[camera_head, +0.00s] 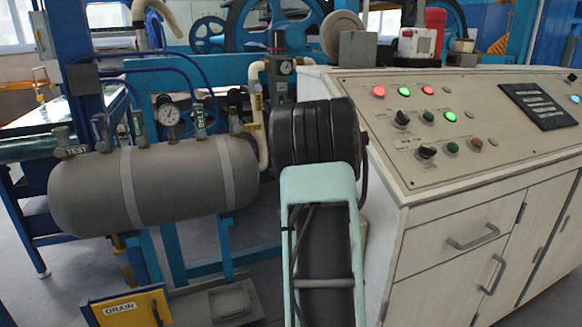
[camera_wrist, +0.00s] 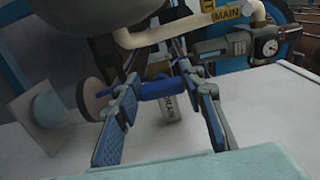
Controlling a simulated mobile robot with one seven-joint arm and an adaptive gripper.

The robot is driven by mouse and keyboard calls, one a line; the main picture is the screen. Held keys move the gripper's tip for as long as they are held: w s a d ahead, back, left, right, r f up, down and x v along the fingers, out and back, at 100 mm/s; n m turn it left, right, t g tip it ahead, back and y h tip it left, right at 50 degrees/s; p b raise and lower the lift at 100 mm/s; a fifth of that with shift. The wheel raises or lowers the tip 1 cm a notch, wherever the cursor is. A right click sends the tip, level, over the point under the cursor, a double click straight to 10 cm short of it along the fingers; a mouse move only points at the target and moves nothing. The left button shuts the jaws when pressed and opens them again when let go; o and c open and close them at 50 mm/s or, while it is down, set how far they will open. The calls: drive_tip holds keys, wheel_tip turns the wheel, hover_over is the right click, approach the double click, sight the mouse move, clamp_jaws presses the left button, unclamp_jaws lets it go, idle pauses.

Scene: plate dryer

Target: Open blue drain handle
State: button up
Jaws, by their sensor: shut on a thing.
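In the wrist view, the blue drain handle (camera_wrist: 158,87) is a short blue bar lying across the picture. Where the fingers meet the handle is partly hidden. In the head view my arm covers the middle, and neither the gripper nor the blue handle can be seen there.
A grey tank (camera_head: 180,185) with gauge and valves stands left of my arm. A yellow box labelled DRAIN (camera_head: 128,308) is on the floor. A control console (camera_head: 450,120) stands close at right. A pipe tagged MAIN (camera_wrist: 185,27) runs above the gripper.

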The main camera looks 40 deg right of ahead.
drive_tip(key=o, duration=1.2)
drive_tip(key=shift+c, duration=0.2)
drive_tip(key=shift+s, duration=0.15)
drive_tip(key=v, duration=1.1)
drive_tip(key=shift+s, duration=0.35)
drive_tip(key=shift+a, duration=0.1)
